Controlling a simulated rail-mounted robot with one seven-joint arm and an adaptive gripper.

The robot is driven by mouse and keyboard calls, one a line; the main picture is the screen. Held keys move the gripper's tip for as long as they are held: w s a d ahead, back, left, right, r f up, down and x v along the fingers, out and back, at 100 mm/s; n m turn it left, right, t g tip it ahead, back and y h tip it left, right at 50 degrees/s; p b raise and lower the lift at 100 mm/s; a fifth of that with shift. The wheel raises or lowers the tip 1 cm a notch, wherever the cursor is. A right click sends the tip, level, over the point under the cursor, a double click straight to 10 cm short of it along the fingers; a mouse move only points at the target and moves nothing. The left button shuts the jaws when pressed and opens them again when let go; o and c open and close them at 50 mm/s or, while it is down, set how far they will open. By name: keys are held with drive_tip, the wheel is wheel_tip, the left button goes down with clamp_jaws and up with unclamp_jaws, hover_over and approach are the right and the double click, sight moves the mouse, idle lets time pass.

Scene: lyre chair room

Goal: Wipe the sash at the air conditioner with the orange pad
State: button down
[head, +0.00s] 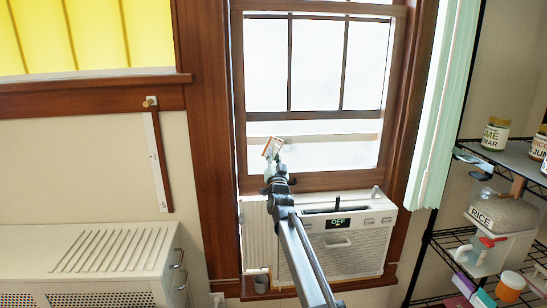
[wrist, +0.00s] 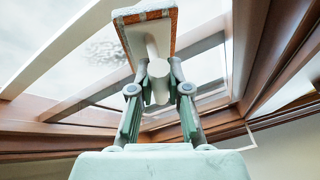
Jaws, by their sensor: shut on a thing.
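My gripper (head: 276,168) is raised in front of the lower window sash (head: 335,180), above and left of the white air conditioner (head: 352,256). In the wrist view my gripper (wrist: 159,95) is shut on the pale handle of the orange pad (wrist: 171,32). The pad is tilted, with an orange-brown edge and a pale back. It also shows at the gripper's tip in the head view (head: 272,147), over the left part of the sash glass. I cannot tell whether the pad touches the glass. The pad's far face is hidden.
A radiator cover (head: 110,255) stands at the lower left. Blinds (head: 445,110) hang right of the window. A wire shelf (head: 505,150) with jars stands at the far right. A small dark cup (head: 261,284) sits on the sill.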

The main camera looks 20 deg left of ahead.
drive_tip(key=shift+w+a+b, duration=0.3)
drive_tip(key=shift+w, duration=0.25)
drive_tip(key=shift+d+f, duration=0.1)
drive_tip(key=shift+d, duration=0.05)
drive_tip(key=w+d+b, duration=0.5)
drive_tip(key=d+b, duration=0.4)
idle(1.1)
drive_tip(key=shift+a+b, duration=0.1)
drive_tip(key=shift+b, duration=0.3)
